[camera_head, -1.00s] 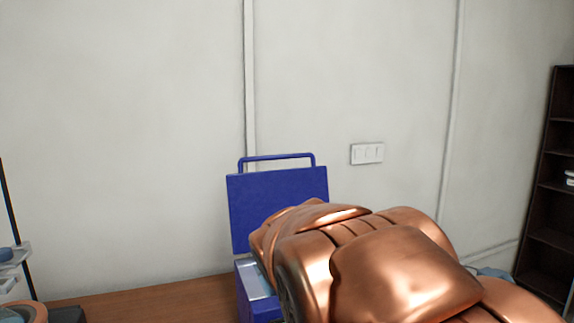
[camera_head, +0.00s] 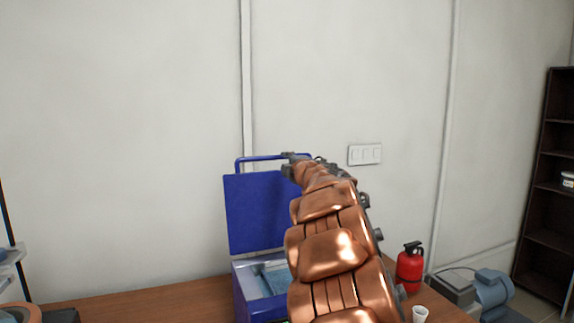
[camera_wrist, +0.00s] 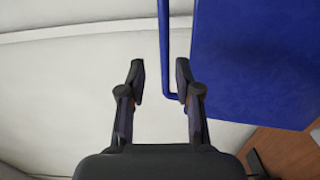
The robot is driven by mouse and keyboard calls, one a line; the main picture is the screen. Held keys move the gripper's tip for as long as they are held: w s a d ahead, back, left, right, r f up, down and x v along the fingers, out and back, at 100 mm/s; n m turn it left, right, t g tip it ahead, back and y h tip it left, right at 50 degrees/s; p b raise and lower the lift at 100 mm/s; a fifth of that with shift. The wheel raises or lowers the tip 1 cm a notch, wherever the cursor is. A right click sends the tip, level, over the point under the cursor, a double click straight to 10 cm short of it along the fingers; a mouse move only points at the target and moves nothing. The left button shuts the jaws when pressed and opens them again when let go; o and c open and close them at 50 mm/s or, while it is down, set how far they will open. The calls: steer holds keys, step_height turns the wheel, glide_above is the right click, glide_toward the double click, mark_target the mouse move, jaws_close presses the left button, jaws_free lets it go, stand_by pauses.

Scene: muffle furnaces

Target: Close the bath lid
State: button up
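The blue bath (camera_head: 243,298) stands on the wooden table, and its inside shows pale grey and light blue. Its blue lid (camera_head: 255,212) is open and stands upright at the back, with a blue bar handle (camera_head: 258,158) along its top edge. My gripper (camera_wrist: 160,76) is open in the wrist view. The lid handle (camera_wrist: 164,50) runs between or just beyond its fingertips; contact cannot be told. The lid panel (camera_wrist: 255,60) is to the right there. In the head view my gripper (camera_head: 291,160) is at the right part of the handle, and my arm hides the bath's right side.
A red fire extinguisher (camera_head: 410,268) and a white cup (camera_head: 420,313) are right of my arm. A grey-blue motor-like device (camera_head: 490,288) is farther right. A dark shelf (camera_head: 550,200) stands at the right wall. The table (camera_head: 150,296) left of the bath is largely clear.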

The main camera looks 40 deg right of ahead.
mark_target(275, 156)
steer(key=shift+p+x, duration=2.3)
steer(key=shift+x, duration=2)
steer(key=shift+p+x, duration=0.8)
steer(key=shift+x, duration=0.25)
steer(key=shift+w, duration=0.15)
steer(key=shift+c, duration=0.2)
steer(key=shift+r, duration=0.1)
jaws_close()
steer(key=shift+r, duration=0.1)
steer(key=shift+c, duration=2.3)
jaws_free()
steer(key=shift+r, duration=0.1)
